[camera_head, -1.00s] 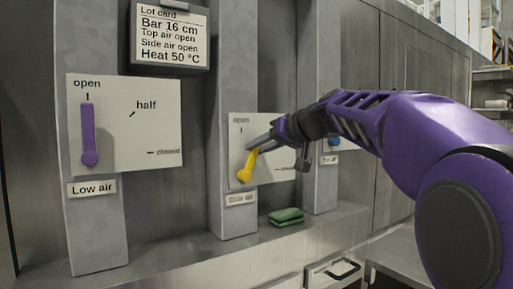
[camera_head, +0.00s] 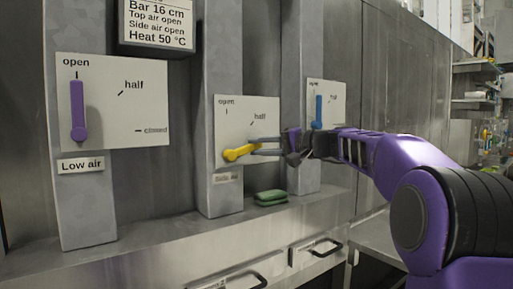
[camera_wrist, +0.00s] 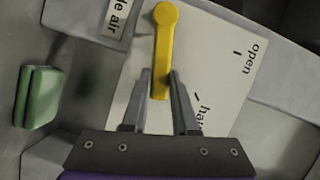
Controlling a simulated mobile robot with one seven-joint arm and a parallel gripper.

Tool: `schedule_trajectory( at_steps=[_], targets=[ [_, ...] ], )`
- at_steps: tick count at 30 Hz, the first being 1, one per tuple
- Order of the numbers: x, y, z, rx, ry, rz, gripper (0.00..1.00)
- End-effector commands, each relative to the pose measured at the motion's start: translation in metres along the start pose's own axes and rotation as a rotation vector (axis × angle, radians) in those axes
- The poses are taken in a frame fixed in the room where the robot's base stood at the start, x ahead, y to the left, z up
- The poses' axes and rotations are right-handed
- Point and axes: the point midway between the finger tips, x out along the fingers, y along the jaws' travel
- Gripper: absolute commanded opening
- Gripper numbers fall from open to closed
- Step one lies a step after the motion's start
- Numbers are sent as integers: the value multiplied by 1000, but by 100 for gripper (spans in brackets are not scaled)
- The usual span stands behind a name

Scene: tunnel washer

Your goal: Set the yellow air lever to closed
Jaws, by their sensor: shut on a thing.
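The yellow air lever (camera_head: 238,153) sits on a white plate (camera_head: 234,110) above a "Side air" label. Its round pivot is at the plate's lower left. Its arm points right and slightly up, below the half mark and close to level. The closed mark is hidden behind my gripper. My gripper (camera_head: 254,147) reaches in from the right and is shut on the lever's free end. In the wrist view the lever (camera_wrist: 165,45) runs down between the two fingertips (camera_wrist: 160,74), with the half mark to the right.
A purple lever (camera_head: 78,110) at the left points to open. A blue lever (camera_head: 319,110) on the right plate points up, close behind my wrist. A green sponge (camera_head: 270,197) lies on the ledge below. A lot card (camera_head: 157,22) hangs above.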

Motion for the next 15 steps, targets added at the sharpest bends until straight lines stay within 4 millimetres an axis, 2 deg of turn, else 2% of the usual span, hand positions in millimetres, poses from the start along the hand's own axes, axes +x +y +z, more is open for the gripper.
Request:
schedule_trajectory(
  at_steps=[6,15],
  targets=[
    [1,13,1,135,2,-58,0],
    [1,19,2,231,2,-98,0]
  ],
)
